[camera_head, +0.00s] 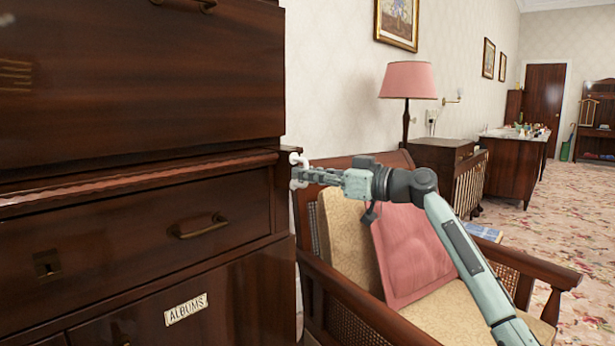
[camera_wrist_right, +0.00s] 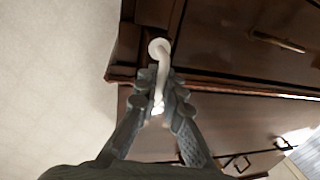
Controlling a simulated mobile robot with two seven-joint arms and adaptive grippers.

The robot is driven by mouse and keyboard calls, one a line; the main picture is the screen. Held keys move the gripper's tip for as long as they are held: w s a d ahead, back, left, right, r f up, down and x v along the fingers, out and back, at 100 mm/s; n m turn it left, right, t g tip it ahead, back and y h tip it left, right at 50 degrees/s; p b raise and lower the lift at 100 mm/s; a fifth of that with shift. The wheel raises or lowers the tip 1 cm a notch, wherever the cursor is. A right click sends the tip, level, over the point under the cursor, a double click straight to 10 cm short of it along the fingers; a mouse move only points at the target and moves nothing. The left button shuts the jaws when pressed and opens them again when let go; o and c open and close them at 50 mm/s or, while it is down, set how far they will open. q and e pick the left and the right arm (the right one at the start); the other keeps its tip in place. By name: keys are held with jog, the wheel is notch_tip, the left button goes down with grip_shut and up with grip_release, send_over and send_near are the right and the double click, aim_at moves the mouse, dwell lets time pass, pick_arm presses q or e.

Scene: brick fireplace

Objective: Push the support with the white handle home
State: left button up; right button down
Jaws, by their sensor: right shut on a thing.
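The white handle (camera_head: 298,159) shows at the right front edge of the dark wooden bureau, at the tips of my right gripper (camera_head: 300,177). In the right wrist view, the white handle (camera_wrist_right: 160,68) is a curved bar with a round end, and it runs down between the two fingers. My right gripper (camera_wrist_right: 160,103) is shut on the handle. The support behind the handle is mostly hidden, and I cannot tell how far it stands out. My left gripper is not in view.
The bureau (camera_head: 120,245) fills the left, with a brass-handled drawer and a door labelled ALBUMS (camera_head: 186,309). A wooden armchair (camera_head: 345,285) with a pink cushion (camera_head: 410,250) stands below my right arm. A pink lamp (camera_head: 407,80) is behind. Patterned carpet lies open at right.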

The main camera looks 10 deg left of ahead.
jog(key=c, duration=1.6)
grip_release()
jog(key=shift+c, duration=0.2)
jog(key=v, duration=1.2)
